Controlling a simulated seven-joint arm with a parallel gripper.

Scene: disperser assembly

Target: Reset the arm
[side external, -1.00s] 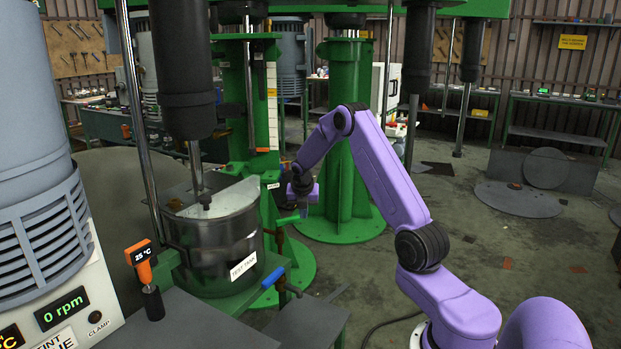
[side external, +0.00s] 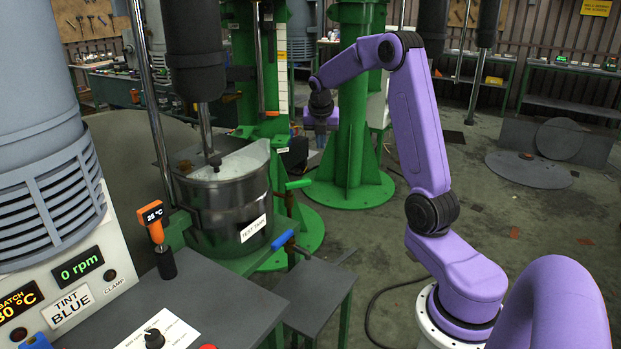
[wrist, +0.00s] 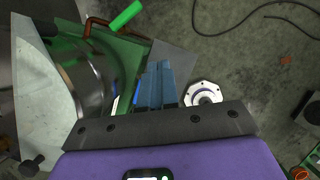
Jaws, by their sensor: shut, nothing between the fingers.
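My arm is purple and bent over at the elbow. My gripper (side external: 320,146) hangs at the arm's end in the side external view, above and to the right of the metal tank (side external: 225,205). It is apart from the green handle (side external: 297,184) beside the tank and higher than it. In the wrist view my gripper's blue-grey fingers (wrist: 156,85) are together and empty, pointing down over the grey plate. The green handle also shows in the wrist view (wrist: 126,17), at the top. The fingertips are small and dark in the side view.
A blue handle (side external: 283,240) sticks out near the tank's lower right. A dark shaft (side external: 205,130) reaches into the tank. An orange thermometer (side external: 154,222) reading 25 °C stands in front. A green column (side external: 350,150) rises behind my gripper.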

